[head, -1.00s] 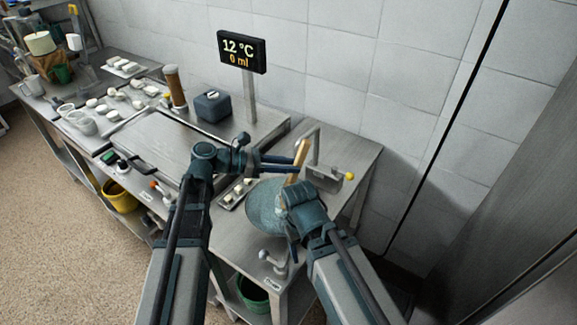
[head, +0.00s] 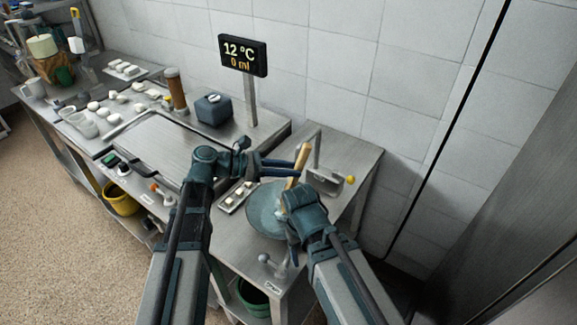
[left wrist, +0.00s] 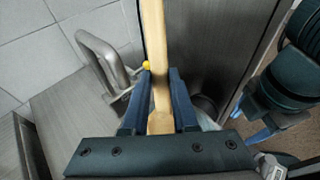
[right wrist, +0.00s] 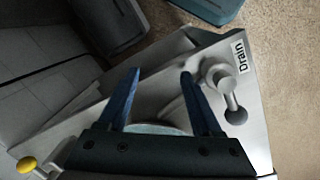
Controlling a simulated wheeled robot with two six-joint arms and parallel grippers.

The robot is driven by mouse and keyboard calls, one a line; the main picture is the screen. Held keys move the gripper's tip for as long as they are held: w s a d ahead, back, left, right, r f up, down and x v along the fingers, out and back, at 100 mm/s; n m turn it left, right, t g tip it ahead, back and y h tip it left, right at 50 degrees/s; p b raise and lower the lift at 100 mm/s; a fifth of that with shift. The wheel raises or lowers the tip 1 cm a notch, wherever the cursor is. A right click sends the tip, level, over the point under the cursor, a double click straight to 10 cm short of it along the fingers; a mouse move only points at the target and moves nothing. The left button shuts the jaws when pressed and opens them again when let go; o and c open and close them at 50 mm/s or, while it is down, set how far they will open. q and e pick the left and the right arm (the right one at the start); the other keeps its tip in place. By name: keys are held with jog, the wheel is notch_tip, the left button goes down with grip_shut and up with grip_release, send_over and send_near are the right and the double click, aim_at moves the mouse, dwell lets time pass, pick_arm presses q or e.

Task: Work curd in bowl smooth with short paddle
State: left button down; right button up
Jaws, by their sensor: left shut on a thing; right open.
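The bowl (head: 265,208) is round and blue-grey and stands on the right-hand steel counter; its rim also shows in the right wrist view (right wrist: 160,129). The short paddle (head: 300,163) is pale wood and leans up out of the bowl. My left gripper (head: 302,165) is shut on the paddle's handle, which runs between its fingers in the left wrist view (left wrist: 158,60). My right gripper (right wrist: 158,75) is open and empty over the bowl's near right side. In the head view the right arm covers part of the bowl. The curd inside cannot be made out.
A bent metal pipe (head: 317,150) with a yellow knob (head: 350,180) stands behind the bowl. A drain lever (right wrist: 222,88) sits at the counter's front. A small tray (head: 236,198) of white pieces lies left of the bowl. A sign (head: 243,55) reads 12 °C, 0 ml.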

pick_arm(q)
jog(key=shift+s+r, duration=0.1)
jog(key=shift+s, duration=0.15)
jog(key=shift+w, duration=0.15)
jog(key=shift+w+a, duration=0.1)
jog(key=shift+w, duration=0.75)
jog(key=shift+s, duration=1)
jog(key=shift+w, duration=0.15)
jog(key=shift+w, duration=0.9)
